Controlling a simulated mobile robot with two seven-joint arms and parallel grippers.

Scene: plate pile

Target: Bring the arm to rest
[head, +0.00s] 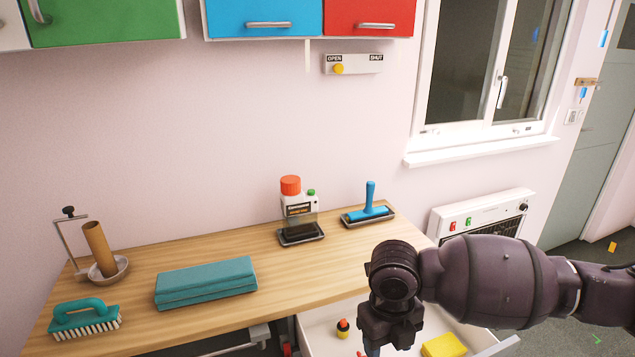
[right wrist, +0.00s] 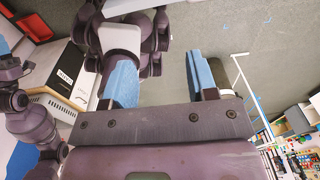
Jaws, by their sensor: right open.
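My right arm comes in from the right in the head view. Its gripper (head: 388,345) points down above an open white drawer, with its fingertips at or past the bottom edge of the picture. In the right wrist view my right gripper (right wrist: 160,70) shows two blue finger pads wide apart, with nothing held between them. Dark arm links of mine show behind and to the left there. My left gripper is not in the head view.
The wooden worktop (head: 215,315) bears a teal brush (head: 85,312), a teal stack (head: 206,282), a tube holder (head: 100,250), a red-capped bottle (head: 300,205) and a blue roller (head: 369,205). The open drawer (head: 325,322) holds a yellow block (head: 443,346). A white heater (head: 485,215) stands right.

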